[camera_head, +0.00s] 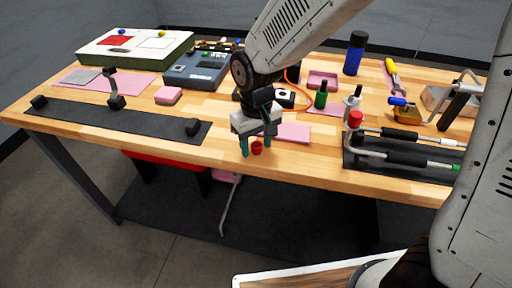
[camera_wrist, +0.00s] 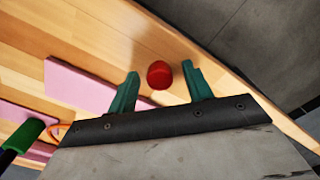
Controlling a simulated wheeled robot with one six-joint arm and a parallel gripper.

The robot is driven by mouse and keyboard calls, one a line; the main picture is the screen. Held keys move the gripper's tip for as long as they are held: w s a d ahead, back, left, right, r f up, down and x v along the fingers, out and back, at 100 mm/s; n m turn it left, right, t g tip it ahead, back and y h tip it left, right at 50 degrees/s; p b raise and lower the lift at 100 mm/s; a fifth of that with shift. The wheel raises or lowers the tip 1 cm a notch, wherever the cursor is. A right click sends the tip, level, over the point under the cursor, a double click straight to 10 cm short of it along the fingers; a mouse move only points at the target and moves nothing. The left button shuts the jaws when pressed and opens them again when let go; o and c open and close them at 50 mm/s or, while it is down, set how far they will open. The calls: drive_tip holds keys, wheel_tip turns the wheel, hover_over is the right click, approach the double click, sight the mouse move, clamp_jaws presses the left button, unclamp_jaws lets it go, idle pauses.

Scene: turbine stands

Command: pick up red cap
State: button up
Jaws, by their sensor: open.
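A small red cap (camera_head: 257,148) stands on the wooden table near its front edge. My gripper (camera_head: 258,148) is above the table at the cap, its two green fingers pointing down. In the wrist view the red cap (camera_wrist: 159,75) shows between and slightly beyond the tips of the open green fingers of my gripper (camera_wrist: 161,82). No contact between fingers and cap is visible. A second red cap-like piece (camera_head: 355,118) sits farther right, by the tool tray.
A pink pad (camera_head: 292,132) lies just right of my gripper. A black tray with tools (camera_head: 400,170) is at the right front. A black mat (camera_head: 100,120) lies at the left. The table's front edge is close to the cap.

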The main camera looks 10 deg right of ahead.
sight(257, 144)
clamp_jaws()
drive_tip(key=shift+r, duration=0.1)
idle(0.3)
drive_tip(key=shift+r, duration=0.65)
wheel_tip(257, 144, up, 2)
drive_tip(key=shift+r, duration=0.1)
drive_tip(key=s+d+r, duration=0.1)
drive_tip(key=s+d, duration=0.9)
drive_tip(key=s, duration=0.2)
drive_tip(key=shift+s+d+r, duration=0.15)
drive_tip(key=c, duration=1)
unclamp_jaws()
drive_tip(key=shift+c, duration=0.2)
clamp_jaws()
